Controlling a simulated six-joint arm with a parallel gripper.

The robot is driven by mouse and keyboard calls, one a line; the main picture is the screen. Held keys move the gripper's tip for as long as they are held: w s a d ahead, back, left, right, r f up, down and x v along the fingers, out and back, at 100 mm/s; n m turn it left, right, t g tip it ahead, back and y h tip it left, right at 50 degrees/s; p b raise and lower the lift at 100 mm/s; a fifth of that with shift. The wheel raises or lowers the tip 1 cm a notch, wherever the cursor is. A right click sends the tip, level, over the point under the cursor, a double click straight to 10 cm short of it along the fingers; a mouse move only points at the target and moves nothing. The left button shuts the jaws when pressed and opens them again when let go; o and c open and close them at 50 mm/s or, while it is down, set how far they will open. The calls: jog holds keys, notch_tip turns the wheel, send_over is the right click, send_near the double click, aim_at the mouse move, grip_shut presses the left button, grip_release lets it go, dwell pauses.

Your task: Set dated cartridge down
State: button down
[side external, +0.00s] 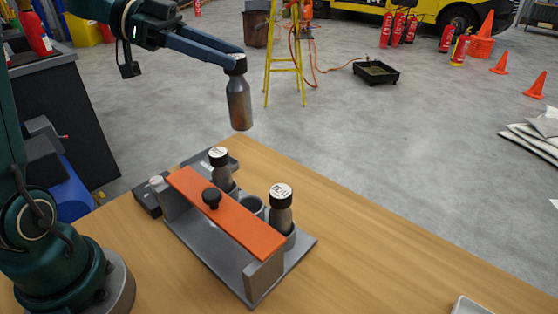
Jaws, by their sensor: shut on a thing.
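My gripper (236,57) is shut on the dark cap of a grey metal cartridge (239,104). The cartridge hangs upright in the air above the far side of the wooden table (392,256), clear of everything. Below it stands a grey rack (220,262) with an orange bar (222,212) and a black knob. Two similar cartridges with dark caps and pale marked tops stand in the rack, one at the back (221,172) and one at the right (281,210). An empty round cup (252,206) sits between them. The markings on the caps are too small to read surely.
A dark box (148,197) lies beside the rack's left end. A pale tray (470,306) is at the table's lower right edge. A yellow ladder, extinguishers and cones stand on the floor beyond.

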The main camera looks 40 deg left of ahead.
jog(key=w+a+f, duration=0.1)
jog(key=a+f, duration=0.1)
jog(key=a, duration=1.3)
notch_tip(320, 180, down, 16)
jog(key=shift+w+d+r, duration=0.15)
jog(key=shift+w+r, duration=0.05)
jog(key=shift+f, duration=0.1)
jog(key=shift+c, duration=2.1)
grip_release()
jog(key=shift+f, duration=0.1)
